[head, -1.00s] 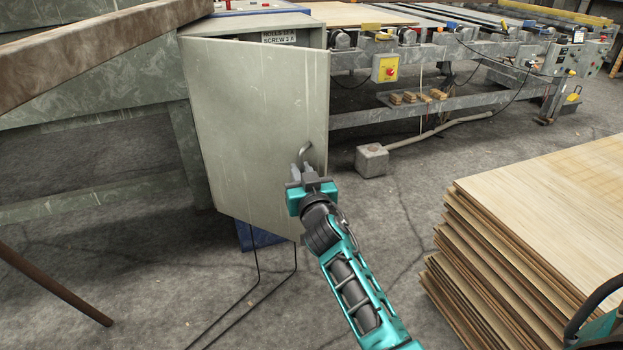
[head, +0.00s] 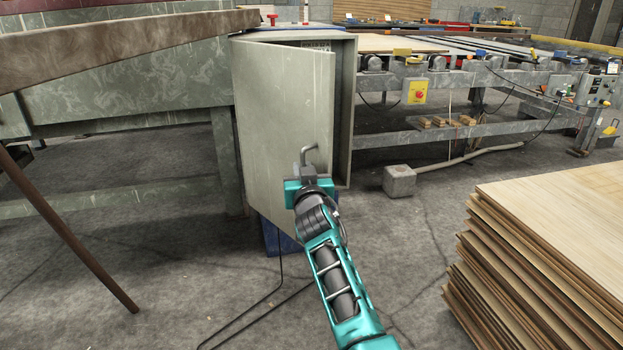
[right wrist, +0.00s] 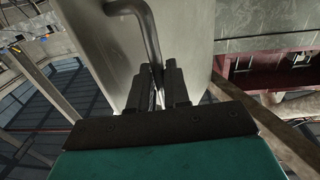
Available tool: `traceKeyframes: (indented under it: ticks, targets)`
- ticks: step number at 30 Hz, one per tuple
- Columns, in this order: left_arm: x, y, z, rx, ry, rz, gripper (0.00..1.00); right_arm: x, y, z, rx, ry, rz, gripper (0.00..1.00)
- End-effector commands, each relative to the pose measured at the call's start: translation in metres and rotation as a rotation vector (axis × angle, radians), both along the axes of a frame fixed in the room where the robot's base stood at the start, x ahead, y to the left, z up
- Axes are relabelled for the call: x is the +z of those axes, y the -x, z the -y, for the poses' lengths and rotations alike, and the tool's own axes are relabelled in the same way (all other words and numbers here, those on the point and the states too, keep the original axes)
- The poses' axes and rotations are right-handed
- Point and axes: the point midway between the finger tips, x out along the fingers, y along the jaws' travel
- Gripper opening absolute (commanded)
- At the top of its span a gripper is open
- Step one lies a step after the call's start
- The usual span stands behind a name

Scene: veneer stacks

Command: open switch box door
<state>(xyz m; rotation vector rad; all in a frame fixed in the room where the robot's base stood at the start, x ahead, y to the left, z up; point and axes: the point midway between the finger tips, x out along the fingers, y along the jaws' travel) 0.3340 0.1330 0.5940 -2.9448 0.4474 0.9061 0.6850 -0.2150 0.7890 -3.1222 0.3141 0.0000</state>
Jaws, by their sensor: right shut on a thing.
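The switch box (head: 345,115) is a grey-green metal cabinet beside the machine frame. Its door (head: 285,120) stands partly open, swung out toward me, with a dark gap along its right edge. A bent metal handle (head: 309,153) sits low on the door's right side and also shows in the right wrist view (right wrist: 148,32). My right gripper (head: 310,172) is shut on the handle; in the right wrist view its dark fingers (right wrist: 165,88) close around the handle's lower end. The inside of the box is mostly hidden by the door. My left gripper is not in view.
A veneer stack (head: 560,235) stands at the right. A roller conveyor with a yellow switch (head: 417,91) runs behind. A small concrete block (head: 399,180) and hose lie on the floor. A brown rod (head: 70,235) slants at the left. Floor between is mostly clear.

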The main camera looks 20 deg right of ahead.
Motion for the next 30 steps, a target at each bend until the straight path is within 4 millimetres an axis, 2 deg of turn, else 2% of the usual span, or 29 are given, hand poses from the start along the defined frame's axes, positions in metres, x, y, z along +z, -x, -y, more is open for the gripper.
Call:
traceKeyframes:
  ticks: [1, 13, 14, 18, 26, 30]
  targets:
    - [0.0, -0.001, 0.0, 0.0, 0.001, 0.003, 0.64, 0.005, -0.003, -0.008, 0.015, 0.0, 0.01, 0.0]
    - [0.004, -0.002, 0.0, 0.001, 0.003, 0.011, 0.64, 0.006, -0.004, -0.009, 0.016, -0.002, 0.012, 0.0]
    - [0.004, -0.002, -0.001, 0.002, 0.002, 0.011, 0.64, 0.006, -0.004, -0.01, 0.016, -0.002, 0.012, 0.17]
    - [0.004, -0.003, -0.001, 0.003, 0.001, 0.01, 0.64, 0.005, -0.004, -0.009, 0.015, -0.002, 0.011, 0.3]
    - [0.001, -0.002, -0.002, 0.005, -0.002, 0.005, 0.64, 0.004, -0.003, -0.005, 0.008, -0.001, 0.006, 0.3]
    - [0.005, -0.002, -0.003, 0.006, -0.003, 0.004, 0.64, 0.014, -0.003, -0.004, 0.006, 0.002, 0.008, 0.3]
